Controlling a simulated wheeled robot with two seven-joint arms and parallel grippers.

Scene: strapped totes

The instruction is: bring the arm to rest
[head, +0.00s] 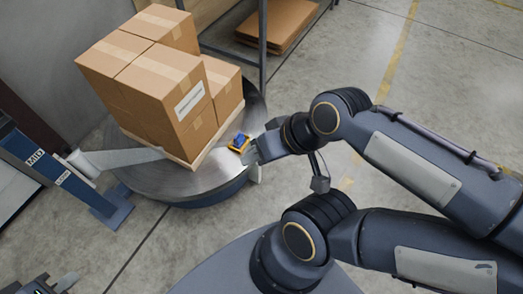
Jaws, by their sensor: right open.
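My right gripper (252,155) is at the front right edge of the round metal turntable (190,185). It is open, and its fingers are small and partly dark in the picture. My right arm reaches in from the right side. My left gripper (55,283) shows only in part at the bottom left corner, low and away from the turntable, and its jaw opening is unclear.
Stacked brown cartons (155,80) stand on a pallet on the turntable. A blue post (55,170) labelled MID with a grey arm (125,157) stands at left. A rack (262,45) with flat cardboard (278,22) is behind. The floor at upper right is clear.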

